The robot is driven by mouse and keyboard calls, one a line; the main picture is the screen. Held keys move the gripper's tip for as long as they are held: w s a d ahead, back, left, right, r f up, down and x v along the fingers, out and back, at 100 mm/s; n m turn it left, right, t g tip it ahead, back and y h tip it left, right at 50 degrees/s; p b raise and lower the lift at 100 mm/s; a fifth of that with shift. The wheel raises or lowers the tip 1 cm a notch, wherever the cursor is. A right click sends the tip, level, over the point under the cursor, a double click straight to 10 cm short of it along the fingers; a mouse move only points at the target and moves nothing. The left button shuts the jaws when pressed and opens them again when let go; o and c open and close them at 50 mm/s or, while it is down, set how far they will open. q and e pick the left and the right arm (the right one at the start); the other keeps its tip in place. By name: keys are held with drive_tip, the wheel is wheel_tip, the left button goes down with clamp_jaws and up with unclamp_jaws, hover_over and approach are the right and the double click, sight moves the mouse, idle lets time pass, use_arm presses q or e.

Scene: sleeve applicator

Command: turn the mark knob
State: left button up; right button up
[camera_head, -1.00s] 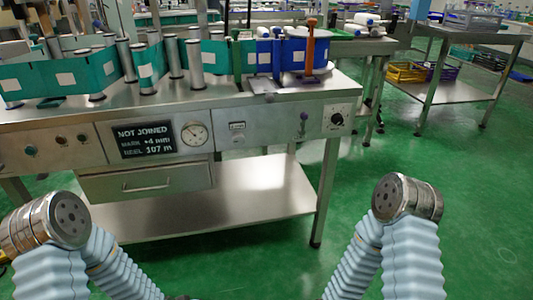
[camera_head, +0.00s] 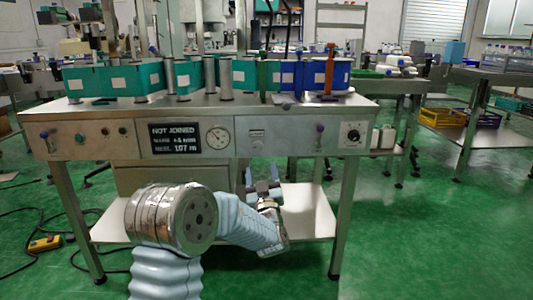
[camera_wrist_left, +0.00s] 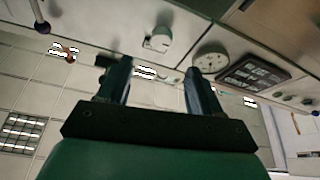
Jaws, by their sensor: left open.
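The front panel carries a small grey knob (camera_head: 257,146) under a white label, between the round gauge (camera_head: 218,137) and a purple-tipped lever (camera_head: 320,134). A black dial knob (camera_head: 352,134) on a white plate sits at the panel's right end. I cannot read which one is marked for the mark. My left gripper (camera_head: 262,183) is open and empty, below the panel and under the grey knob. In the left wrist view, the left gripper's fingers (camera_wrist_left: 157,68) stand apart, with the grey knob (camera_wrist_left: 158,39) ahead, between and beyond their tips. My right gripper is not in view.
A dark display (camera_head: 176,140) reads "NOT JOINED", with small mark figures. Teal and blue bands (camera_head: 130,80) run around posts on the tabletop. A lower shelf (camera_head: 305,215) lies behind my left arm. Green floor is open to the right.

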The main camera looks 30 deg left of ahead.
sight(257, 147)
use_arm(q)
drive_tip(key=x, duration=0.9)
drive_tip(key=shift+w+a+p, duration=0.25)
drive_tip(key=shift+a+p, duration=0.05)
